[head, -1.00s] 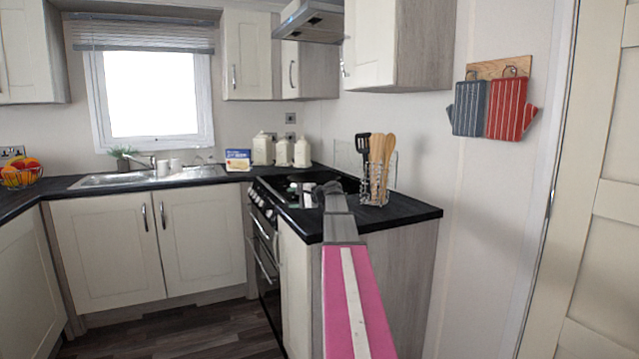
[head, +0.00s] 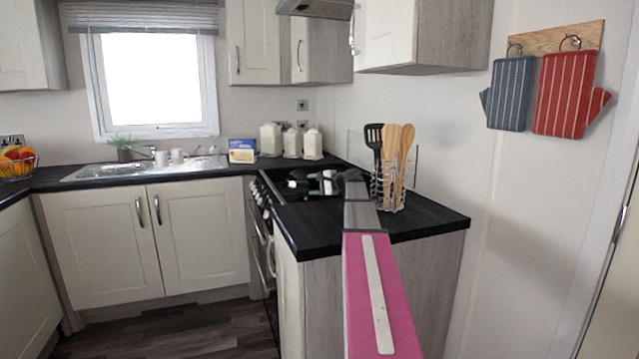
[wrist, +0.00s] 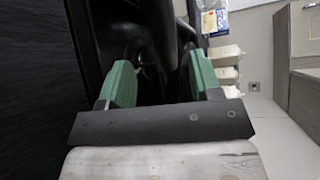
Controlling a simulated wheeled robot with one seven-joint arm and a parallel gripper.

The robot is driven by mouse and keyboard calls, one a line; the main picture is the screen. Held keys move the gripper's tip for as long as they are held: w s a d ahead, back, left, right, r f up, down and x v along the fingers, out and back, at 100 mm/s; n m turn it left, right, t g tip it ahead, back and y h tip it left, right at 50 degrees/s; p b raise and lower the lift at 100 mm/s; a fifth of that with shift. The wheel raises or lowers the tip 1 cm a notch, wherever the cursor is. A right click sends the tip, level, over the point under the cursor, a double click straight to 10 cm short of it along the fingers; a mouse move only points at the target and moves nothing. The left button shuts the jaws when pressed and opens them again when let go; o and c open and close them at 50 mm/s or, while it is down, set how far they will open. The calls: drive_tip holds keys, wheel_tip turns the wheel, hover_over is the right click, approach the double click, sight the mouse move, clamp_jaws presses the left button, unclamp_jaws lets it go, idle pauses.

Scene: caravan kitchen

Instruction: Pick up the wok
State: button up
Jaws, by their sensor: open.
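The wok is hard to make out. A dark pan-like shape (head: 298,179) on the black hob may be it, partly hidden by my arm. In the wrist view, a dark, glossy, rounded form (wrist: 150,52) lies beyond and between the fingers; I cannot tell which part of a pan it is. My gripper (wrist: 161,80) has two green fingers set wide apart, with nothing clearly held. In the head view my gripper (head: 349,176) is a dark shape over the hob edge, and its fingers are not clear.
A wire holder with wooden utensils (head: 389,184) stands close to the right of my arm. A range hood (head: 316,8) and wall cupboards hang above.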

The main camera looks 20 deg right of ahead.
sight(305, 184)
drive_tip(key=x, duration=0.5)
drive_tip(key=shift+w+a+r, duration=0.2)
drive_tip(key=shift+w+a, duration=0.1)
drive_tip(key=shift+w, duration=0.05)
clamp_jaws()
